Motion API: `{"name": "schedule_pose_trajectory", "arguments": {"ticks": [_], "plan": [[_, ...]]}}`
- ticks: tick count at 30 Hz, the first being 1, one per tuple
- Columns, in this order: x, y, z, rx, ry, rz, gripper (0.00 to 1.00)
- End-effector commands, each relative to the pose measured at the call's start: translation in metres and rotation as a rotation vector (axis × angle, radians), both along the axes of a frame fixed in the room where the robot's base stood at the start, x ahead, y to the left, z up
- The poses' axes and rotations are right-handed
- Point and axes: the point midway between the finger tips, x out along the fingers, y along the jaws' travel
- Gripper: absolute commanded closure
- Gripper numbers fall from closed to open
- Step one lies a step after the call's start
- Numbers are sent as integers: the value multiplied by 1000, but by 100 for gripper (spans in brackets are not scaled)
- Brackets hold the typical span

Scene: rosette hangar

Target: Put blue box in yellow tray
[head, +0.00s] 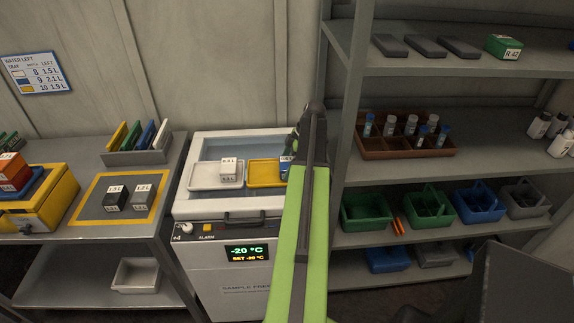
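The yellow tray (264,173) sits in the open top of the white chest freezer, right of a white tray (203,178). A small blue box with a white label (286,161) shows at the right end of the yellow tray, partly hidden by my arm. I cannot tell whether it rests in the tray or hangs just above it. My gripper (293,146) is at the box, mostly hidden behind my dark and green arm links. Whether its fingers are open or closed on the box does not show.
White labelled boxes (229,168) stand in the white tray. Right is a grey shelf rack (347,85) with a brown vial rack (375,146) and several baskets.

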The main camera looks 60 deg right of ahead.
Motion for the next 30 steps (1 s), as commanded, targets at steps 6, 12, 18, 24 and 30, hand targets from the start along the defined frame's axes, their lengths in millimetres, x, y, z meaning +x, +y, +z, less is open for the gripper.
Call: {"name": "schedule_pose_trajectory", "arguments": {"ticks": [6, 12, 18, 24, 30], "plan": [[0, 0, 2, 0, 0, 0, 0], [-5, -4, 26, 0, 0, 0, 0], [-16, -12, 63, -1, -1, 0, 0], [-23, -16, 75, 0, 0, 1, 0], [-23, -16, 72, 0, 0, 1, 0]]}}
